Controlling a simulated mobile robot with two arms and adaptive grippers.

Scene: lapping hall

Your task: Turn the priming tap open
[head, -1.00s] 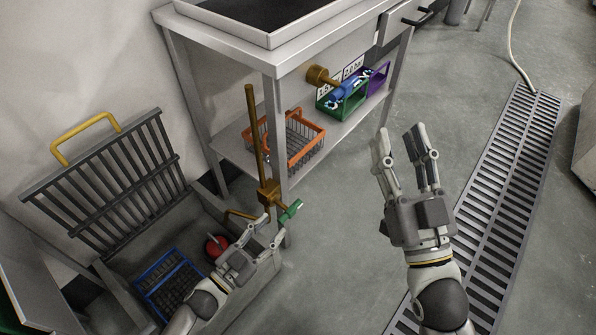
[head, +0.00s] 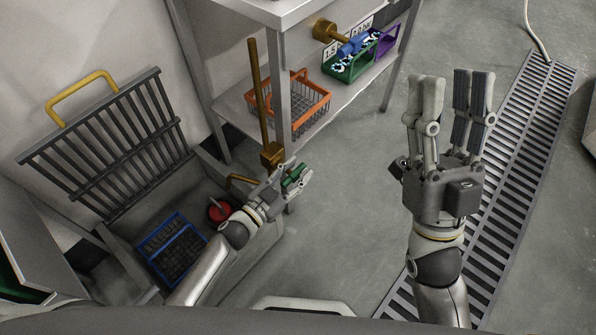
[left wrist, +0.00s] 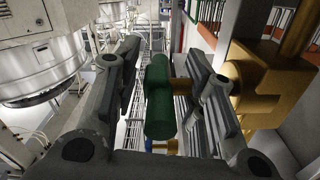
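The priming tap looks to be the brass valve body (head: 271,155) with a green handle (head: 291,184), low on an upright brass pipe (head: 256,90). In the left wrist view, the green handle (left wrist: 159,97) stands between the fingers of my left gripper (left wrist: 165,88), with the brass body (left wrist: 262,82) at the right. A gap shows between the handle and the left finger; contact on the right side is unclear. In the head view, my left gripper (head: 289,178) reaches around the handle. My right gripper (head: 452,105) is open and empty over the floor.
A pit with a raised grate (head: 110,145) holds a blue basket (head: 172,250) and a red round object (head: 220,211). The steel table's lower shelf carries an orange basket (head: 300,105) and a green crate (head: 350,72). Clear floor lies between my arms.

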